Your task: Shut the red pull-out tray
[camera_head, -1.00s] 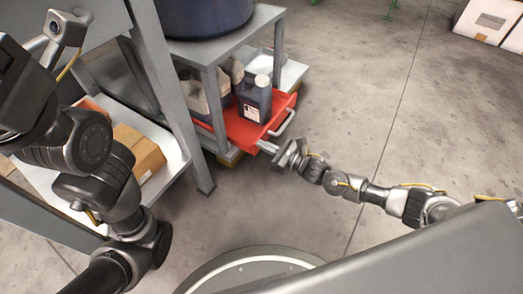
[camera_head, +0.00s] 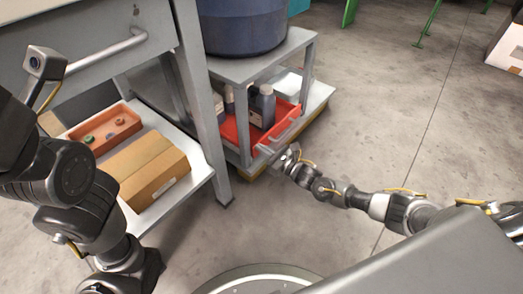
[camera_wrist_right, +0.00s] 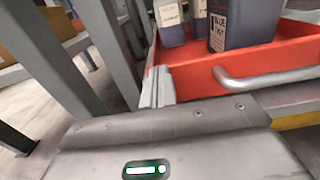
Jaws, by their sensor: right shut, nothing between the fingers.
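The red pull-out tray (camera_head: 233,131) sits low in the grey stand, its front about level with the stand's front legs. It carries dark bottles (camera_head: 264,106). Its pale bar handle (camera_head: 283,131) is on the front face. My right gripper (camera_head: 270,151) is shut and empty at the left end of that front. In the right wrist view the closed fingertips (camera_wrist_right: 158,87) overlap the red front's left edge (camera_wrist_right: 190,79), left of the handle (camera_wrist_right: 265,78); they look in contact. My left arm is at the left; its fingers do not show.
A dark blue drum (camera_head: 240,25) stands on the grey stand (camera_head: 262,60). At left is a workbench (camera_head: 110,60) with a lower shelf holding a cardboard box (camera_head: 145,170) and an orange bin (camera_head: 104,130). The floor (camera_head: 400,130) to the right is open.

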